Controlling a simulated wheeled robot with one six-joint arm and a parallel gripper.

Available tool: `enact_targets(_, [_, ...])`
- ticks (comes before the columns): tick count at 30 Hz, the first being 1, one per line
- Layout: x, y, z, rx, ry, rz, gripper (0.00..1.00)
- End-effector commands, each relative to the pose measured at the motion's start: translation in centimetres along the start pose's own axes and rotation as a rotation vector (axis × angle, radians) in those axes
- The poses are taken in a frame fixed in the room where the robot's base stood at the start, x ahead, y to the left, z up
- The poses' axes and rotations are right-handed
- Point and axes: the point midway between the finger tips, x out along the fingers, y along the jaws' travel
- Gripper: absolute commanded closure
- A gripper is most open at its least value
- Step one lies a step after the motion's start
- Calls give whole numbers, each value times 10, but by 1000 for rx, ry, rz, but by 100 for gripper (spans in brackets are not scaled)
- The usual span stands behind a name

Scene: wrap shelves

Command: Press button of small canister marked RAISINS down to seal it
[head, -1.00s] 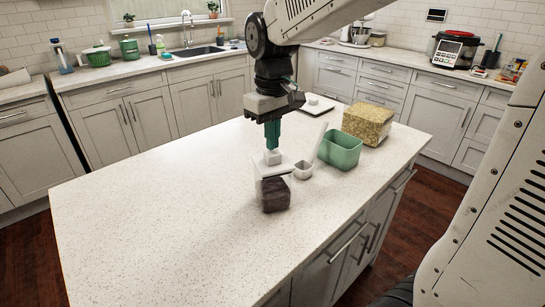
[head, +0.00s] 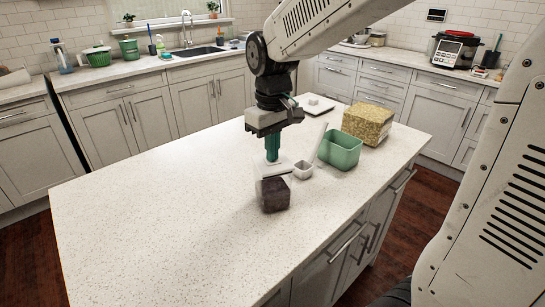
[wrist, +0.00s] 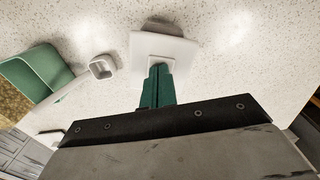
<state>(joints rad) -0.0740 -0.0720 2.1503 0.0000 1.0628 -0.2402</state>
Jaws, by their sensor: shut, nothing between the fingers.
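A small clear canister (head: 275,195) with dark contents stands upright on the island. No RAISINS label is readable. Its white square lid (head: 276,171) is on top; the lid also shows in the wrist view (wrist: 178,46). My gripper (head: 272,159) is shut and empty, pointing straight down at the lid. In the wrist view, its green fingertips (wrist: 160,70) reach the pale square button (wrist: 149,60) in the lid's middle and partly hide it. They look in contact with the button. How far down it sits cannot be told exactly.
A larger canister of grain (head: 367,124) and a flat lid-like piece (head: 313,106) are behind. The island's left and front are clear.

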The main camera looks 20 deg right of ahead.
Motion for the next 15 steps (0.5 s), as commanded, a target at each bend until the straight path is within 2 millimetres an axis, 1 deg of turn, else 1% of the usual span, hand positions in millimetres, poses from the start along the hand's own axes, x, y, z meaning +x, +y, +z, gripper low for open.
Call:
enact_targets(3, [4,0,0,0,-2,0,100])
enact_targets(6, [1,0,0,0,-1,0,100])
enact_targets(15, [-22,0,0,0,0,0,100])
